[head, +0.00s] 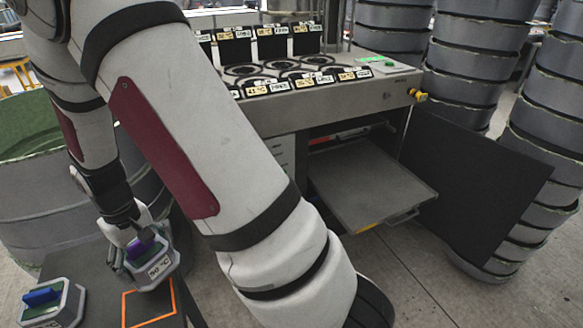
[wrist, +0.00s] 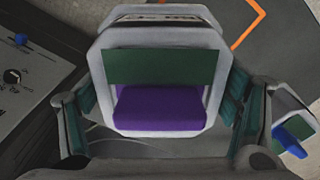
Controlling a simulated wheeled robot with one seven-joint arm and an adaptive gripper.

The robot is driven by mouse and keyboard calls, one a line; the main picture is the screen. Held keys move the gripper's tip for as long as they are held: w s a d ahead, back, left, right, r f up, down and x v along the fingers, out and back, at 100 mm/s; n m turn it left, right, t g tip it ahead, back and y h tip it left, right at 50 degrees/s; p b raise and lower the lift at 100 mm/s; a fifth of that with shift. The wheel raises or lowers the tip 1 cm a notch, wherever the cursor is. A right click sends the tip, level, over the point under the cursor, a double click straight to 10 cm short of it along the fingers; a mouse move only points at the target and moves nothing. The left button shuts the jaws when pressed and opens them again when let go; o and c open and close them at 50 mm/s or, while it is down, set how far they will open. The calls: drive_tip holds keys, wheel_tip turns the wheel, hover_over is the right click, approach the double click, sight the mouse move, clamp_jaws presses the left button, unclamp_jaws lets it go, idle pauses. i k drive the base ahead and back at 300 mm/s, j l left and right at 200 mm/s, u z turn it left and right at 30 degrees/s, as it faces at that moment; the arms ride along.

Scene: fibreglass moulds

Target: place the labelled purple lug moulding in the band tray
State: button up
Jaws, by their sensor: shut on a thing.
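The labelled purple lug moulding (head: 157,270) is a grey block with a purple lug on top and a white label, partly legible as a °C value, on its front. In the wrist view the moulding (wrist: 160,108) sits between my two fingers, purple lug toward me, with a dark green panel behind it. My gripper (head: 130,250) is shut on its grey body from both sides. I cannot tell whether its base touches the dark table. An orange square outline (head: 150,292) lies just right of and nearer than it on the table. No tray is clearly marked as the band tray.
A similar moulding with a blue lug (head: 42,298) stands at the table's left. A grey tray (head: 365,180) is pulled out of a cabinet, with a black open door (head: 475,185) to its right. A bench with several labelled round stations (head: 290,80) is above.

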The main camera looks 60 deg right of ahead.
sight(373, 189)
drive_tip(key=i+l+z, duration=0.2)
drive_tip(key=z, duration=1.45)
drive_tip(key=i+j+z, duration=0.15)
drive_tip(key=i, duration=0.2)
